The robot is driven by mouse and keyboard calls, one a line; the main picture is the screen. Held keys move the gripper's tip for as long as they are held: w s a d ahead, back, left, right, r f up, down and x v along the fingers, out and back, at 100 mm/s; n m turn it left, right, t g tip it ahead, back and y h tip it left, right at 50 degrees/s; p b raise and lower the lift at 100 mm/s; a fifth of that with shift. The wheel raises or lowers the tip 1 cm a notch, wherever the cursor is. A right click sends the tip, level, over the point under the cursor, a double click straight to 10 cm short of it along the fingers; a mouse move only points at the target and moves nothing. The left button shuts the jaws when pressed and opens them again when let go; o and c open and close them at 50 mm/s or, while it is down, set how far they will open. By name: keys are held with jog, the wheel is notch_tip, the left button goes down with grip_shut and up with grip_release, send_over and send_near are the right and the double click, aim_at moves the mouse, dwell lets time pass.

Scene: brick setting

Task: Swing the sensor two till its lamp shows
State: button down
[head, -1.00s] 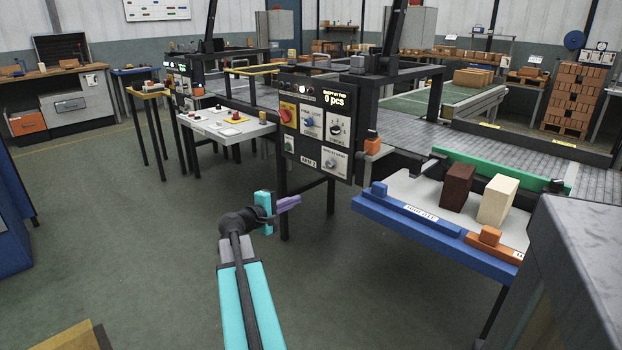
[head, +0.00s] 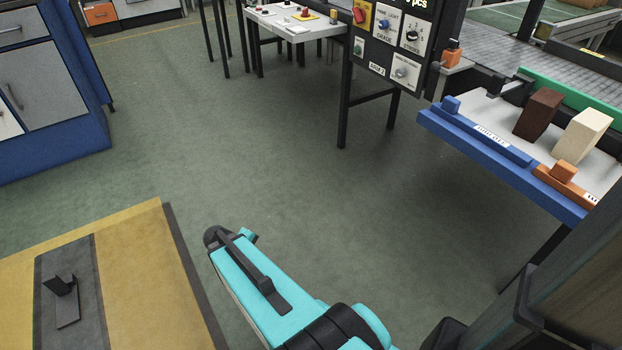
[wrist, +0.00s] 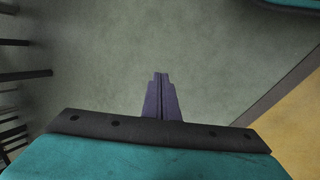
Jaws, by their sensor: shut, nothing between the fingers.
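My gripper (wrist: 161,84) shows in the wrist view as purple fingers pressed together, empty, over bare floor. In the head view my arm hides its fingers. A blue block (head: 450,104) and another orange block (head: 564,171) sit on sliding-looking strips along the front of the tray table (head: 480,165). I cannot tell which of these is sensor two, and no lit lamp shows on them. My gripper is well apart from them all.
A dark brown block (head: 539,113) and a cream block (head: 582,135) stand on the tray table. A yellow platform (head: 140,265) is at the lower left, blue cabinets (head: 65,90) at the left. Green floor (head: 250,150) between is clear.

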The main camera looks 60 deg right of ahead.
jog(key=s+a+f+g+y, duration=0.1)
jog(key=s+a+f, duration=0.3)
jog(key=a, duration=0.5)
jog(key=s+a+f+g+y, duration=0.1)
jog(key=s+a+f, duration=0.3)
jog(key=a, duration=0.5)
jog(key=s+a+f+g+y, duration=0.1)
jog(key=s+a+f+y, duration=0.2)
jog(key=s+a, duration=0.5)
jog(key=shift+a+f, duration=0.45)
